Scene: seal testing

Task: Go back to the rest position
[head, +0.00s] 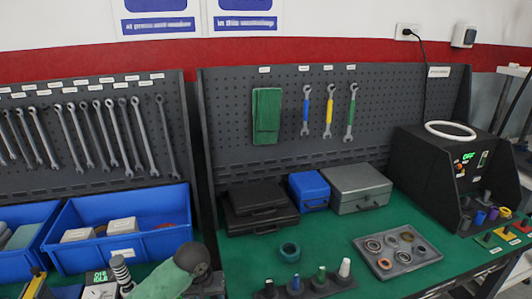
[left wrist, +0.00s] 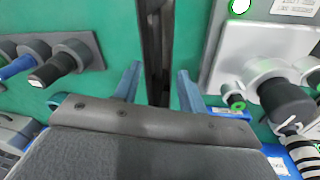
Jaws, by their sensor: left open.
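My left gripper (left wrist: 158,72) shows in the left wrist view with its two blue-grey fingers apart and nothing between them. It is over the dark gap between two green-topped benches. A dark rack with several plugs (left wrist: 72,60) lies to its left in that view, and a grey device with round fittings (left wrist: 265,75) to its right. I cannot make out its fingers in the head view, where a rounded grey-green part covers the bottom left of the middle. My right gripper shows in neither view.
The right bench (head: 240,262) holds a grey tray of rings (head: 395,268), a black tester with a white ring (head: 450,130), a blue box (head: 308,190), a grey case (head: 357,192) and black cases (head: 258,208). Blue bins (head: 170,240) stand at left. Wrenches hang on the pegboards (head: 225,110).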

